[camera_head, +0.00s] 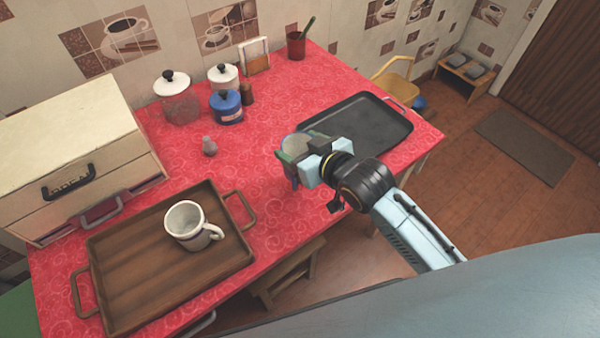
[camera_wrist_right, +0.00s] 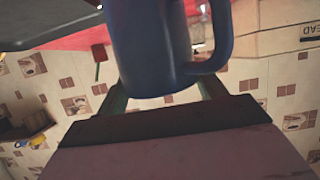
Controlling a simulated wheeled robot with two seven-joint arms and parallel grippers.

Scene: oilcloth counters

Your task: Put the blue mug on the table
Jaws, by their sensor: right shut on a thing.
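My right gripper (camera_head: 296,158) is shut on the blue mug (camera_wrist_right: 152,48). In the wrist view the mug fills the upper middle between the fingers, with its handle to the right. In the head view the gripper mostly hides the mug, and only its rim area (camera_head: 295,145) shows. The gripper is over the front part of the red table (camera_head: 265,130), left of the black tray. Whether the mug touches the cloth cannot be told. My left gripper is not in view.
A wooden tray (camera_head: 130,282) with a white mug (camera_head: 190,224) lies at the front left. A black tray (camera_head: 372,128) lies at the right. A bread box (camera_head: 70,150), several canisters (camera_head: 178,100) and a small grey shaker (camera_head: 209,146) stand at the left and back. The middle is clear.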

